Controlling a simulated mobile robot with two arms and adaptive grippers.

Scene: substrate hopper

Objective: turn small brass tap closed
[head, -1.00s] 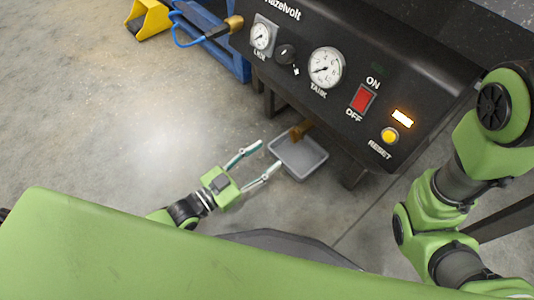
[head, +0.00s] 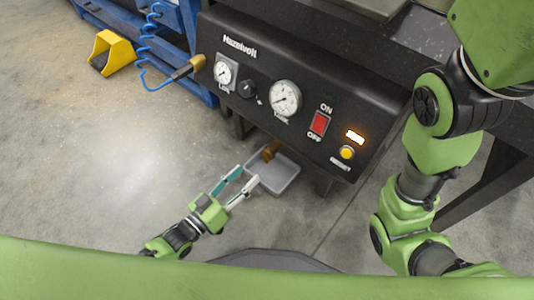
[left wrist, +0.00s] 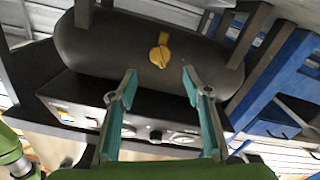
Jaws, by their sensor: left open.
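The small brass tap (head: 271,150) sits low under the black machine panel, above a grey tray (head: 285,176). In the left wrist view the tap (left wrist: 160,50) hangs on the dark rounded tank (left wrist: 120,45), between and beyond my fingertips. My left gripper (head: 248,175) is open and empty, with its fingers pointing toward the tap and tray. Its two teal fingers also show in the left wrist view (left wrist: 158,74), spread apart and not touching the tap. My right arm shows at the right of the head view, but its gripper is out of the picture.
The black panel (head: 240,115) carries gauges, a black knob (head: 247,89), a red switch (head: 319,123) and a yellow reset button (head: 347,152). A brass fitting on a blue hose (head: 188,67) sticks out at left. Open floor lies left of my gripper.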

